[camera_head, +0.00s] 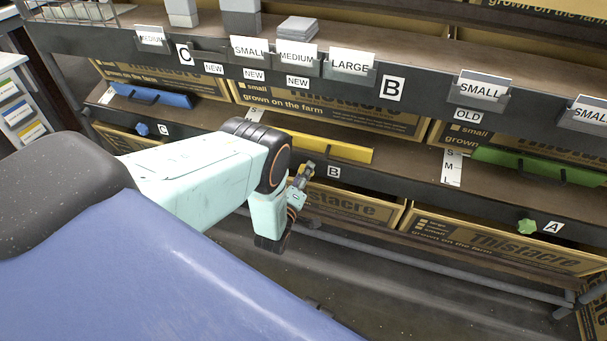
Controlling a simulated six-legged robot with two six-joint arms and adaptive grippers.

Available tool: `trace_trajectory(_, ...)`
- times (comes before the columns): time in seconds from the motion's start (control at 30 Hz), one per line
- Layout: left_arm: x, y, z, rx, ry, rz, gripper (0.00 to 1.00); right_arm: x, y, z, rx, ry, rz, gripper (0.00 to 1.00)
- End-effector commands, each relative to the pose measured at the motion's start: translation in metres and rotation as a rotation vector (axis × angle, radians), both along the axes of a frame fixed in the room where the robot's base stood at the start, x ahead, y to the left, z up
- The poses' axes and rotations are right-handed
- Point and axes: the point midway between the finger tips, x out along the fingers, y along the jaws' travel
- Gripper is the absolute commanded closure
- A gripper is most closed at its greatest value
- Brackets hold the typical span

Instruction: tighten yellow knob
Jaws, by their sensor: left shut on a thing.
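My left arm reaches in from the left to the shelf rail beside the B label (333,172). My left gripper (306,172) is at the rail just left of that label, below the yellow bar (345,149). It is shut on the yellow knob, which is mostly hidden by the fingers. The gripper is small in the view, so the exact grip is hard to see. My right gripper is not in view.
A blue knob (142,129) sits by the C label, and a green knob (527,226) by the A label. A blue bar (152,96) and a green bar (540,166) lie above them. Cardboard boxes (480,240) fill the lower shelf.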

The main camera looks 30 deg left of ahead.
Motion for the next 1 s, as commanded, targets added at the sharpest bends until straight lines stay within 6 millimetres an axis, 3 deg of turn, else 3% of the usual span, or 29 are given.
trace_trajectory(1.0,0.0006,-0.0005,0.0022,0.937,0.225,0.004,0.91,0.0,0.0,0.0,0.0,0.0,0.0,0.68)
